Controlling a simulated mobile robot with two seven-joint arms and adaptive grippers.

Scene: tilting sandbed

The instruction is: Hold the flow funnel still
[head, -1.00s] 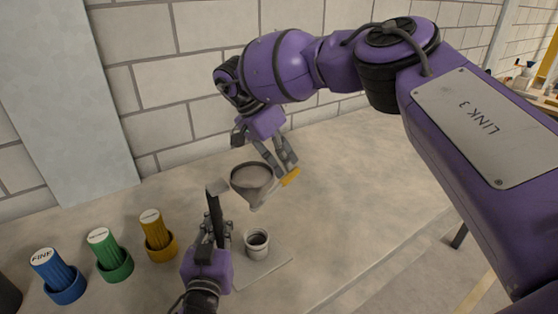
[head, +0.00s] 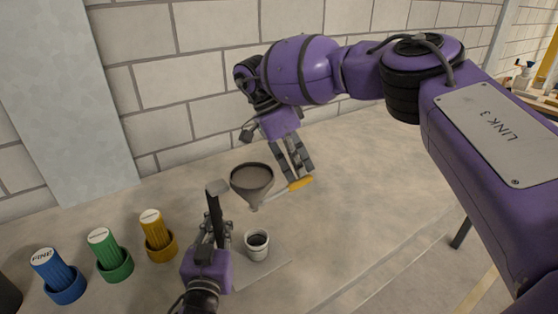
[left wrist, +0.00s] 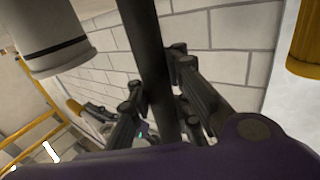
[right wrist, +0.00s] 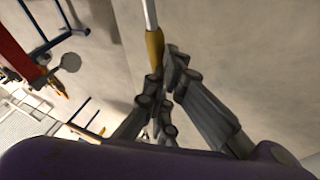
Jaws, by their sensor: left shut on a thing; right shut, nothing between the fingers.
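The grey flow funnel (head: 252,182) stands upright beside a dark post (head: 216,212) with a pale top, its spout above and behind a small cup (head: 257,243). My left gripper (head: 217,240) is shut on the post; the left wrist view shows the fingers around the dark post (left wrist: 152,70). My right gripper (head: 298,172) is shut and empty, right of the funnel. A yellow-handled tool (head: 300,184) with a thin pale rod lies at its fingertips. In the right wrist view the yellow handle (right wrist: 155,48) shows just beyond the fingers; whether they touch it is unclear.
A block wall (head: 150,90) rises behind the table (head: 340,180). The table right of the funnel is mostly clear. My right arm crosses the upper right.

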